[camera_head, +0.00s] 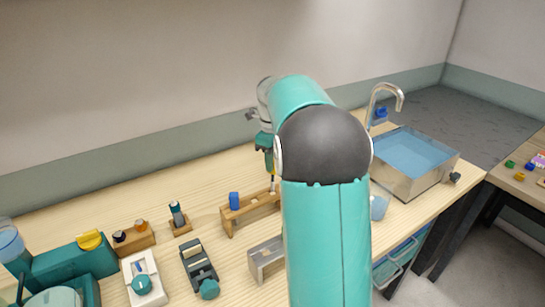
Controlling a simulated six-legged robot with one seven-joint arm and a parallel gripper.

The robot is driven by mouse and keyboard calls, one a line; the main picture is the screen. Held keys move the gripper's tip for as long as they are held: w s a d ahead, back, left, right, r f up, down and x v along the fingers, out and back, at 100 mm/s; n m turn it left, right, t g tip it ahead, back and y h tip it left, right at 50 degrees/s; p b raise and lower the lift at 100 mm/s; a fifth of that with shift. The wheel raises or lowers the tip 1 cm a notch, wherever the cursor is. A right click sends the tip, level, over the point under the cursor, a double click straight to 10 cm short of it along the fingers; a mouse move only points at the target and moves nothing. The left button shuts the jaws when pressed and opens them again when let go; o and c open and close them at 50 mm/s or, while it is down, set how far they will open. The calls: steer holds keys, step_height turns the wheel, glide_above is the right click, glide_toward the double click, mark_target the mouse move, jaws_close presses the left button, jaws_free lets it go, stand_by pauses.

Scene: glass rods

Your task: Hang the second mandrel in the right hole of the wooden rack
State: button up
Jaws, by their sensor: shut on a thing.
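The wooden rack (250,209) stands on the table in the middle, left of my arm. A blue piece (234,199) is upright at its left end; it may be the first mandrel's handle. My gripper (270,171) is above the right part of the rack, pointing down. It is shut on a thin upright thing (273,185), which seems to be the second mandrel. Its lower end is close to the rack's top. I cannot tell whether it is in the right hole. My arm hides the space right of the rack.
A grey metal bracket (266,256) stands in front of the rack. A small wooden stand (180,224), a dark device (199,266) and a white device (142,279) are to the left.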

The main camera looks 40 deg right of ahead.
mark_target(272, 190)
steer(key=shift+f, duration=3.85)
steer(key=o, duration=1.1)
steer(key=shift+c, duration=0.2)
step_height(272, 190, up, 14)
steer(key=shift+f, duration=0.1)
